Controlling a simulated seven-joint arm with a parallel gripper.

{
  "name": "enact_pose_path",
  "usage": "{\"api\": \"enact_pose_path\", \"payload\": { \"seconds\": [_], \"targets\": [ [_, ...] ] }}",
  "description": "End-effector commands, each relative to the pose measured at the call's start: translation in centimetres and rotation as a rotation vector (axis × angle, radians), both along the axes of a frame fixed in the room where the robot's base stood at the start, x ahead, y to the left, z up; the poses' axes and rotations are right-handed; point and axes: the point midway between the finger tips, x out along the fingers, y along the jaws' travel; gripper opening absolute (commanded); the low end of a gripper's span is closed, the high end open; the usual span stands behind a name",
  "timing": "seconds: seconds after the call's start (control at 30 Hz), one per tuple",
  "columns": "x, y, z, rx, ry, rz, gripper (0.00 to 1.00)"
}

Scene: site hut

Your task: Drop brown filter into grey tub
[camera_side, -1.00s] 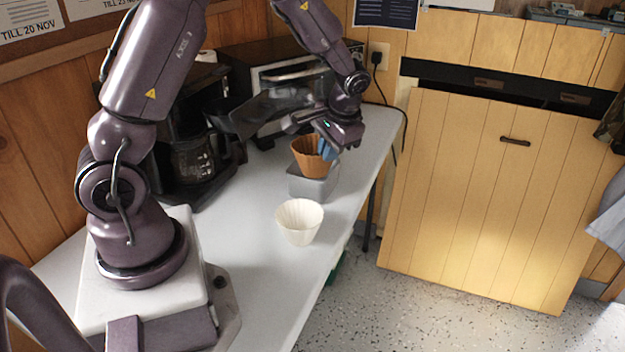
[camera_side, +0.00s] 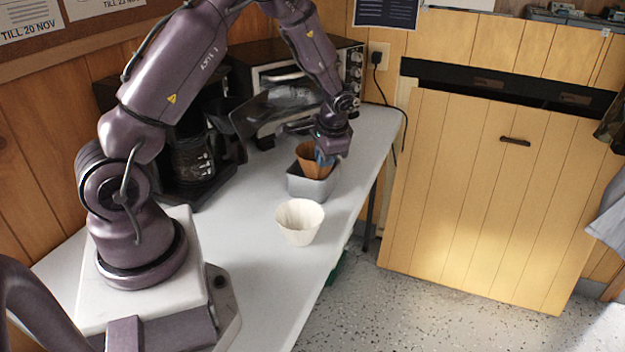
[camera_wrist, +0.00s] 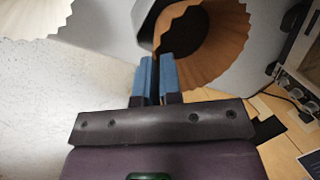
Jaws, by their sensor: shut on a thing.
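The brown filter (camera_side: 307,160) is a fluted paper cup, held upright with its lower part inside or just over the grey tub (camera_side: 313,187). My gripper (camera_side: 325,157) is shut on the filter's right wall in the side view, with blue fingertips. In the wrist view, my gripper's blue fingers (camera_wrist: 156,80) pinch the rim of the brown filter (camera_wrist: 222,45). The grey tub (camera_wrist: 146,22) shows only partly behind the filter there. The filter hides the tub's inside, so I cannot tell whether it touches the bottom.
A white fluted filter (camera_side: 300,222) stands on the white table (camera_side: 265,270) in front of the tub. A coffee maker (camera_side: 190,150) and a toaster oven (camera_side: 290,75) stand behind. The table's right edge drops to the floor close to the tub.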

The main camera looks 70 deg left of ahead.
Motion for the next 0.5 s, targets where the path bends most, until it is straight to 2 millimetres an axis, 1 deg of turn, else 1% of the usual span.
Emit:
{"api": "enact_pose_path", "payload": {
  "seconds": [0.13,0.4,0.43,0.47,0.5],
  "targets": [
    [-0.01,0.00,-0.66,0.000,0.001,0.000,0.00],
    [0.00,0.00,-0.74,0.000,0.000,0.001,0.00],
    [0.00,-0.01,-0.73,0.000,0.000,0.001,0.12],
    [0.00,-0.01,-0.73,0.000,0.000,0.001,0.19],
    [0.00,-0.01,-0.72,0.000,0.000,0.001,0.29]
  ]
}}
